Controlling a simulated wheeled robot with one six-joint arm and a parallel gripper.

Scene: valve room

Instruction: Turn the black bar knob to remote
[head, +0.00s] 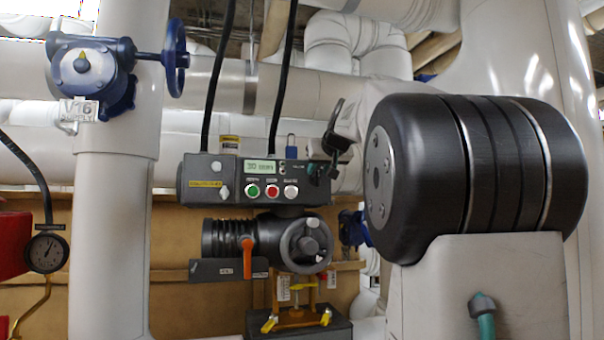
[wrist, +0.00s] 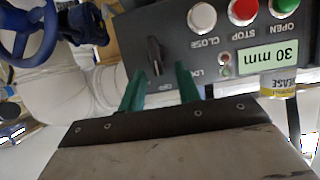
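The black bar knob (wrist: 155,56) is on the dark grey control panel (wrist: 185,52), which appears upside down in the wrist view. Its bar stands close to upright in the picture. Small white lettering lies beside it, partly hidden by a finger; OFF seems to show below, and no "remote" mark is readable. My gripper (wrist: 160,69) is open, with its two green fingers apart. The fingertips lie on either side of the knob's lower end in the picture; I cannot tell whether they touch it. In the head view the panel (head: 232,181) is at centre, its right end partly covered by my gripper.
The panel carries green (head: 253,190), red (head: 272,191) and white (head: 291,191) buttons and a display (head: 259,167) reading 30 mm. Below are a grey actuator with an orange lever (head: 248,258) and a handwheel. A blue valve (head: 90,75) is at upper left, a gauge (head: 46,252) at left.

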